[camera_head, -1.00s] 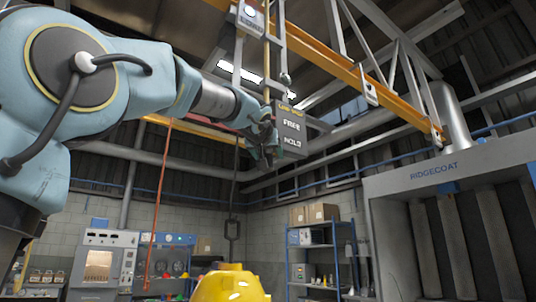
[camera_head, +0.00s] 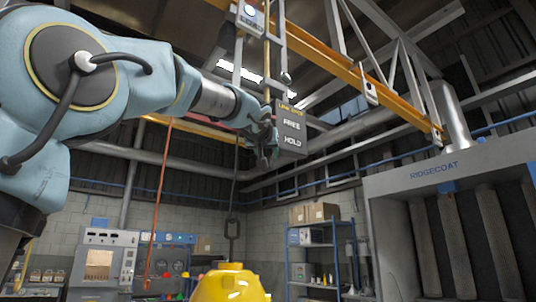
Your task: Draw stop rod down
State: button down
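A dark sign block (camera_head: 291,128) lettered FREE above HOLD, with a yellow line of text on top, hangs right of centre. A thin yellowish upright rod (camera_head: 267,60) comes down from above at the sign's left edge; I take it for the stop rod. My gripper (camera_head: 266,152) is at the sign's left side, beside the FREE and HOLD words, where the rod's lower part would be. The gripper hides that part. Its dark fingers are small and overlap the sign's edge, so I cannot tell whether they touch or hold the rod.
An orange rail (camera_head: 330,62) crosses overhead. A dark rod with a loop end (camera_head: 233,228) and a red cord (camera_head: 160,200) hang lower left. A yellow rounded object (camera_head: 230,284) stands at the bottom. The RIDGECOAT booth (camera_head: 450,190) fills the right; shelves (camera_head: 318,250) stand behind.

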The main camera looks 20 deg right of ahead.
dwell(0.7)
notch_tip(320, 180, down, 6)
jog(key=b, duration=0.7)
jog(key=shift+f, duration=0.35)
jog(key=shift+c, duration=2.1)
grip_release()
jog(key=shift+r, duration=0.2)
jog(key=b+v, duration=0.3)
jog(key=v, duration=0.7)
jog(key=shift+s+a, duration=0.25)
jog(key=shift+s, duration=0.1)
